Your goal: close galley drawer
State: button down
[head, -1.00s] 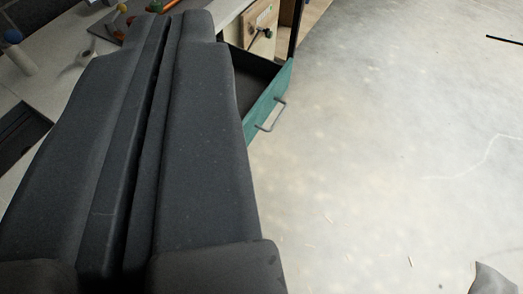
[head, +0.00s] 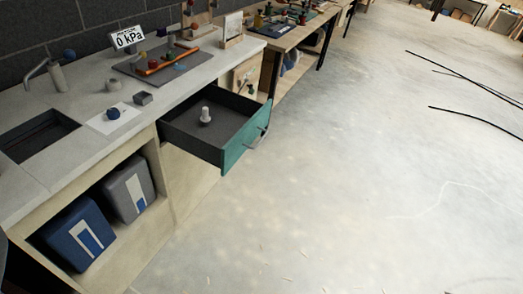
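The galley drawer (head: 245,143) stands pulled out from under the counter. Its front is teal with a metal bar handle (head: 258,138), and its inside is dark. A small white and grey object (head: 205,116) stands upright inside the drawer. My gripper is not in view, and nothing is touching the drawer or its handle.
The pale counter (head: 75,92) holds a faucet (head: 56,76), a sink (head: 35,133), small blocks and a grey tray with tools. Blue (head: 78,232) and grey (head: 129,189) bins sit in the open shelf below. Clear concrete floor (head: 330,170) lies to the right; dark cables lie farther off.

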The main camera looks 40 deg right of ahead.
aim_at(237, 120)
jog(key=z, duration=0.2)
jog(key=i, duration=1.6)
jog(key=z, duration=0.25)
